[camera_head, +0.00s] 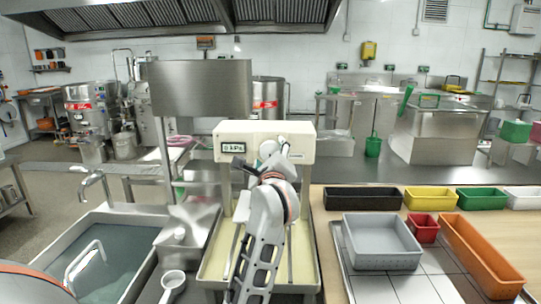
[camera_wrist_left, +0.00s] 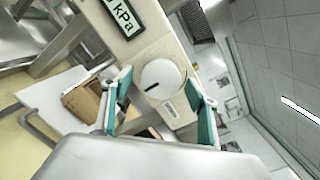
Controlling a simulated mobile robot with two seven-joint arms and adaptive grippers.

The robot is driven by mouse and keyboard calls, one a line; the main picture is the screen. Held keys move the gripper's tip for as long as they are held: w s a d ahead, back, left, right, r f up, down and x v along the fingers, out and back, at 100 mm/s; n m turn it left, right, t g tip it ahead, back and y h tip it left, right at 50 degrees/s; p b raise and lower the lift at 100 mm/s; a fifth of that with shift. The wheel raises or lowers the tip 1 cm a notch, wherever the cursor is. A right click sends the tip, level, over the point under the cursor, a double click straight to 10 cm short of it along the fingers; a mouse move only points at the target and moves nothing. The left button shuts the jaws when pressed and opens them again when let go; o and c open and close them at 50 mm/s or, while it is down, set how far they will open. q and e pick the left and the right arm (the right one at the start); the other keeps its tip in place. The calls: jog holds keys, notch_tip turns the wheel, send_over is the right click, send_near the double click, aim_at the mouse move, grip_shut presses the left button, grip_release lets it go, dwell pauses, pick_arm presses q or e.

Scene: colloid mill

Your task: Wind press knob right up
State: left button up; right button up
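The press knob (camera_wrist_left: 163,77) is a round white dial with a dark pointer mark, on the front of the cream press head (camera_head: 305,134). In the head view the knob (camera_head: 267,149) is partly covered by my left gripper (camera_head: 259,160). In the left wrist view my left gripper (camera_wrist_left: 160,93) is open, with one teal-padded finger on each side of the knob's outline. Gaps show between the fingers and the knob, and I see no contact. A display reading 0 kPa (camera_head: 233,146) sits left of the knob. My right gripper is not in view.
A sink with water (camera_head: 110,250) lies at left. A steel panel (camera_head: 200,88) stands behind left of the press. At right, a table holds a grey bin (camera_head: 380,240), an orange bin (camera_head: 482,255) and several smaller coloured bins. A small label (camera_wrist_left: 172,109) is beside the knob.

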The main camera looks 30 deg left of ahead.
pick_arm(q)
jog(key=v, duration=1.2)
dwell(0.5)
